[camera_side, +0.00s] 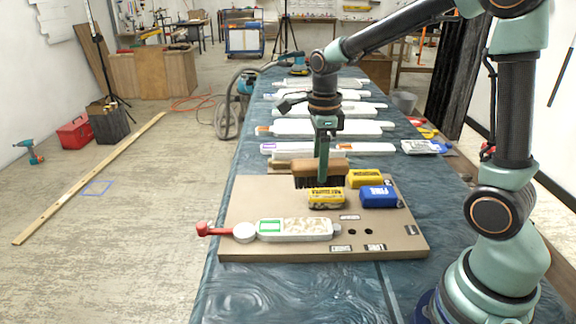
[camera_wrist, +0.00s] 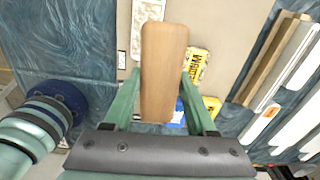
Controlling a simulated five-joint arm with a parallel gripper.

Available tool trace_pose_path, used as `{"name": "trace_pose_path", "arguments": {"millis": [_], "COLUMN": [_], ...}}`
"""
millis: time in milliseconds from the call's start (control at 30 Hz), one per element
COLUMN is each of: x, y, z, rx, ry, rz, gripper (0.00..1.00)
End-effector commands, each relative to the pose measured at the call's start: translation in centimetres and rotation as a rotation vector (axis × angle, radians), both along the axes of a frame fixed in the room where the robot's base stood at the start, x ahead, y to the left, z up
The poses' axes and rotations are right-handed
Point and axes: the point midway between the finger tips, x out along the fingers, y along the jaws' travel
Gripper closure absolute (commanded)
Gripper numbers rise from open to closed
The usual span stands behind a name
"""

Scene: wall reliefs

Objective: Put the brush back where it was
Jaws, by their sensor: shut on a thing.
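The brush (camera_side: 300,166) has a brown wooden back and dark bristles that point down. My gripper (camera_side: 322,168) is shut on the brush and holds it level over the far part of the tan board (camera_side: 245,200). In the wrist view the wooden back (camera_wrist: 163,60) lies lengthwise between the two green fingers of my gripper (camera_wrist: 160,80). A yellow block (camera_side: 326,198) stands just in front of and below the brush. The gap between bristles and board is hard to judge. The brush hides part of the board's far edge.
A second yellow block (camera_side: 366,178) and a blue block (camera_side: 380,197) stand right of the brush. A white relief panel (camera_side: 295,229) with a red-handled piece (camera_side: 215,229) lies along the board's front. Several white panels (camera_side: 325,128) lie behind on the blue-covered table (camera_side: 300,290). The board's left part is bare.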

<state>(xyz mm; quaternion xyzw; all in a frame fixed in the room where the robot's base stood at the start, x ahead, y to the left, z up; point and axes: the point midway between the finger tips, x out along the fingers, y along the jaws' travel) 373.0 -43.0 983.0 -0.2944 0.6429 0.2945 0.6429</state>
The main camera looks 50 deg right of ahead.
Motion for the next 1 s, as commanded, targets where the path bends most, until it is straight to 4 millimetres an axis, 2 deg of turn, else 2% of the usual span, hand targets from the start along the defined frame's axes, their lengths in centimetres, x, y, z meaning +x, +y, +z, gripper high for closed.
{"name": "trace_pose_path", "arguments": {"millis": [33, 200, 500, 733, 1000], "x": [1.3, 4.9, 10.1, 12.9, 14.3], "y": [-0.5, -2.2, -5.6, -8.2, -10.2], "z": [0.5, 2.4, 5.2, 6.9, 8.0], "rx": [-0.001, 0.0, 0.0, 0.001, 0.001], "ry": [-0.002, -0.001, 0.0, 0.001, 0.001], "rz": [-0.005, -0.019, -0.042, -0.059, -0.072], "gripper": [0.95, 0.95, 0.95, 0.95, 0.95]}}
